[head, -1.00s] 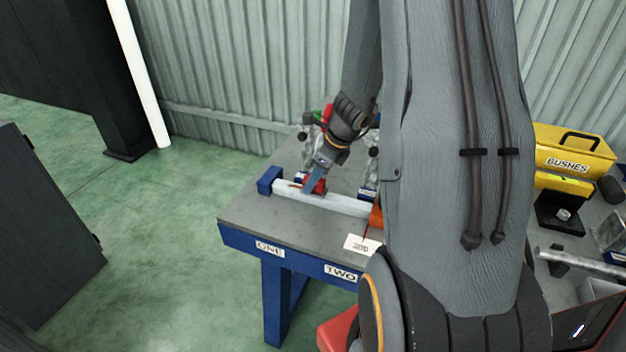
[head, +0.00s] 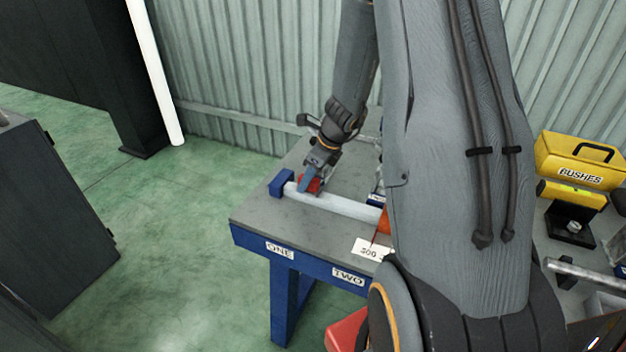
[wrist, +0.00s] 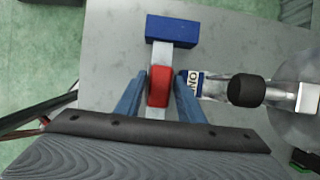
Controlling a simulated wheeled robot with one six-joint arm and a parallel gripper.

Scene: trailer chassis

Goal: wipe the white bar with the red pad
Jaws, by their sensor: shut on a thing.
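The white bar (head: 345,207) lies along the top of a grey table. A blue block (head: 282,183) is at its left end, and an orange-red piece (head: 384,222) shows near its right, where my arm hides the rest. My gripper (head: 308,186) is shut on the red pad (head: 313,182) over the bar's left part, close to the blue block. In the wrist view the red pad (wrist: 159,88) sits between the two blue fingers, in line with the bar (wrist: 161,52) and short of the blue block (wrist: 172,30). The pad appears to be on the bar; exact contact cannot be told.
A clear item with a black cap (wrist: 248,90) is right of my gripper. A yellow box (head: 577,160) stands at right. A dark cabinet (head: 50,220) stands at left.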

